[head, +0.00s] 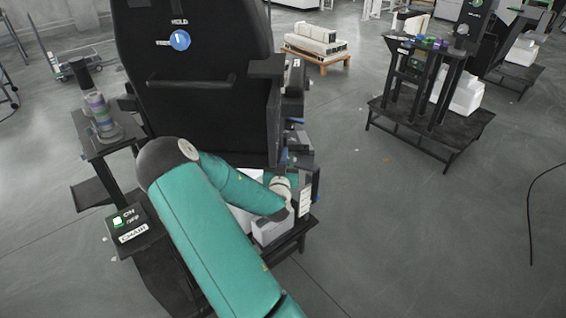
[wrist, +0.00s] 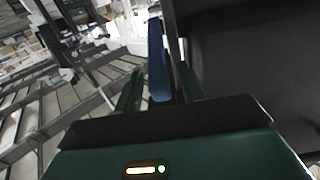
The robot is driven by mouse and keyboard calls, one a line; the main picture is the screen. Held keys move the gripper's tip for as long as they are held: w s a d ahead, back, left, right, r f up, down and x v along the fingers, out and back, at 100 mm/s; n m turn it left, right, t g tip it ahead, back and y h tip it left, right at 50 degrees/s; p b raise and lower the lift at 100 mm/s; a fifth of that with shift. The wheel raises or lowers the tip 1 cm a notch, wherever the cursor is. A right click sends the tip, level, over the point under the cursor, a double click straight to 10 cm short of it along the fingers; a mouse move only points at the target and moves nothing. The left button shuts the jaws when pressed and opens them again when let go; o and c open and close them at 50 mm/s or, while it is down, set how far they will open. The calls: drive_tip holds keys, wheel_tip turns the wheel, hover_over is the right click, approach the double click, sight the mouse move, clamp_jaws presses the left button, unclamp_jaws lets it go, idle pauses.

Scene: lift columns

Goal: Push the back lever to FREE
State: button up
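A blue bar-shaped piece (wrist: 157,62), which looks like a lever, stands upright between the two fingers of my gripper (wrist: 157,88) in the wrist view. The fingers are apart, with a visible gap on the left of the bar; I cannot tell whether the right finger touches it.
A dark panel (wrist: 255,60) fills the right of the wrist view, close to the gripper. Another black rig (head: 430,112) stands at right. Open grey floor lies between.

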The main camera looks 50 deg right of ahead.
clamp_jaws()
drive_tip(key=shift+f, duration=0.1)
wheel_tip(320, 180, down, 8)
drive_tip(key=t+h, duration=0.1)
drive_tip(key=h, duration=0.1)
idle(0.8)
idle(0.4)
